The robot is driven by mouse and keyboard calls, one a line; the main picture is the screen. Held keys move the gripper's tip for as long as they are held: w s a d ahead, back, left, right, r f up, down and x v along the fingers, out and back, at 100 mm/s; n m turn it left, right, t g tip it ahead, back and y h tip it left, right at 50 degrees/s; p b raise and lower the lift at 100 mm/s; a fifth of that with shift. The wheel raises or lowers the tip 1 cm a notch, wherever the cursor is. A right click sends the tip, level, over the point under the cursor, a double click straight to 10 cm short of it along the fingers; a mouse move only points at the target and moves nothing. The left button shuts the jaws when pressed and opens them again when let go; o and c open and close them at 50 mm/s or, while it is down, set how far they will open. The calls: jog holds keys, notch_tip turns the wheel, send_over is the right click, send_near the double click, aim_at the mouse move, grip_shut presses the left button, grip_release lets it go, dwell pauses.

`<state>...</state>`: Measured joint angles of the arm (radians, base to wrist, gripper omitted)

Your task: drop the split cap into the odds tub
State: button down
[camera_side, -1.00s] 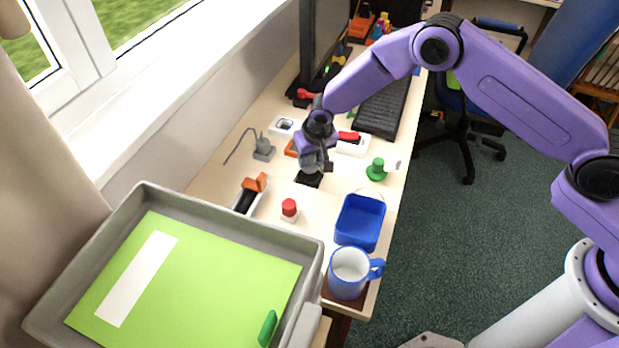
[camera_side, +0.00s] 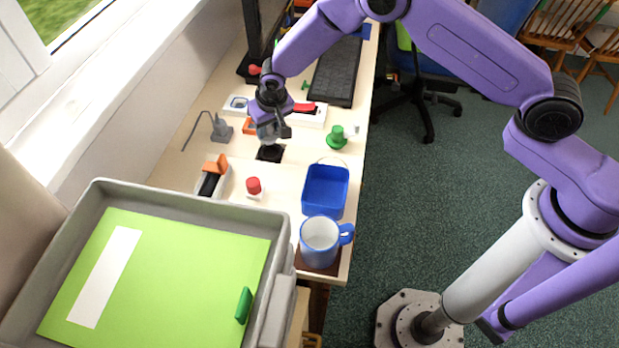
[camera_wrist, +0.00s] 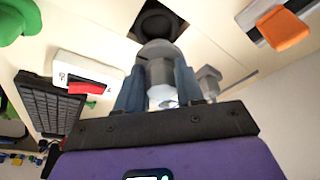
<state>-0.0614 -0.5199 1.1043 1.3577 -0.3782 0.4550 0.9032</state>
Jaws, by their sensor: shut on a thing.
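My gripper (camera_side: 270,132) is above the desk, over a small black square block (camera_side: 270,153). In the wrist view its two fingers (camera_wrist: 158,92) are shut on a pale grey, rounded piece, which I take to be the split cap (camera_wrist: 160,72). The black block with a round dark recess (camera_wrist: 155,22) shows just beyond the cap; I cannot tell whether they touch. A blue open tub with a thin wire handle (camera_side: 324,191), probably the odds tub, stands to the right and nearer the side camera. Its visible inside looks empty. The tub is not in the wrist view.
A blue-and-white mug (camera_side: 319,241) stands in front of the tub. A red-topped piece (camera_side: 254,187), an orange-and-black piece (camera_side: 211,178), a green knob (camera_side: 337,138) and a grey post with a bent wire (camera_side: 221,130) are nearby. A large grey tray (camera_side: 189,194) fills the front left.

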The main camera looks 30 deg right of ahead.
dwell(0.8)
notch_tip(320, 180, up, 6)
jog(key=shift+r, duration=0.1)
jog(key=s+d+n+y, duration=0.1)
jog(key=s+d+n, duration=0.25)
jog(key=s, duration=1.15)
jog(key=n, duration=0.3)
send_over(322, 197)
jog(key=s+d, duration=0.1)
jog(key=s, duration=0.1)
jog(key=shift+w+m+y, duration=0.25)
jog(key=shift+y, duration=0.05)
dwell(0.3)
jog(key=shift+f, duration=4.8)
jog(key=shift+f, duration=0.6)
jog(key=c, duration=0.6)
grip_release()
